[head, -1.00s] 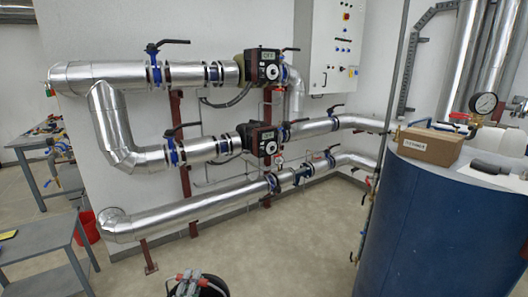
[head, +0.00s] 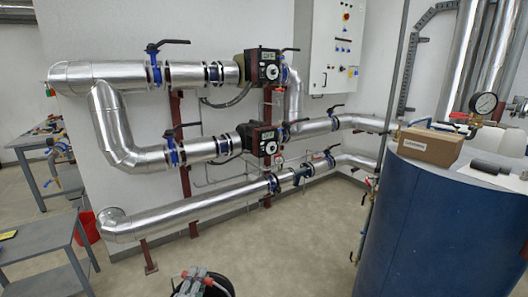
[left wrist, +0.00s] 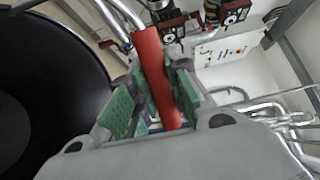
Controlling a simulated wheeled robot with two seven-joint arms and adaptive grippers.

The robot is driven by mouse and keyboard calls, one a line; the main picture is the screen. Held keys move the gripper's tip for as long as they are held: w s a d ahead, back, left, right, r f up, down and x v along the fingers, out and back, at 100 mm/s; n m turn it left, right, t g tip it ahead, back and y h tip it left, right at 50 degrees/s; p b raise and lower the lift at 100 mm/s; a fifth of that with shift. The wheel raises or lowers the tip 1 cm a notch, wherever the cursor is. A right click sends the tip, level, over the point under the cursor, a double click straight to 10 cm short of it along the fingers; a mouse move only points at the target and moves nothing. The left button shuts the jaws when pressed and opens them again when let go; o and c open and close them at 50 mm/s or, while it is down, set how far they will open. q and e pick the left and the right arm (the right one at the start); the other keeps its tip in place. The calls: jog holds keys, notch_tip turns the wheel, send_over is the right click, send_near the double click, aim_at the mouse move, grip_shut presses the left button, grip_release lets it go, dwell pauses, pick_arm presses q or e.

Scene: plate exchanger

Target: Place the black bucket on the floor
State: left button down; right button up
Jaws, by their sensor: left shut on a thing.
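The black bucket (head: 224,281) shows at the bottom edge of the head view, cut off by the frame. My left gripper (head: 196,279) is over its left side. In the left wrist view, the green-padded fingers of the left gripper (left wrist: 155,95) are shut on a red grip (left wrist: 150,62), which looks like the bucket's handle. The dark round inside of the bucket (left wrist: 45,90) fills the left of that view. The bucket's underside is hidden, so I cannot tell whether it touches the floor. My right gripper is not in view.
Bare floor (head: 255,240) lies ahead, below the insulated pipes (head: 190,212). A grey table (head: 40,240) stands at the left with a red bucket (head: 88,226) behind it. A large blue tank (head: 420,235) with a cardboard box (head: 425,147) on top stands at the right.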

pick_arm(q)
jog(key=shift+a, duration=0.1)
jog(key=shift+s+a+f, duration=0.3)
jog(key=shift+s+f, duration=0.1)
jog(key=shift+f, duration=0.15)
jog(key=s+a+f+y, duration=0.1)
jog(key=s+f, duration=0.2)
jog(key=f, duration=0.3)
jog(key=shift+s+n, duration=0.35)
jog(key=shift+n, duration=0.05)
jog(key=shift+r, duration=0.1)
dwell(2.3)
dwell(1.0)
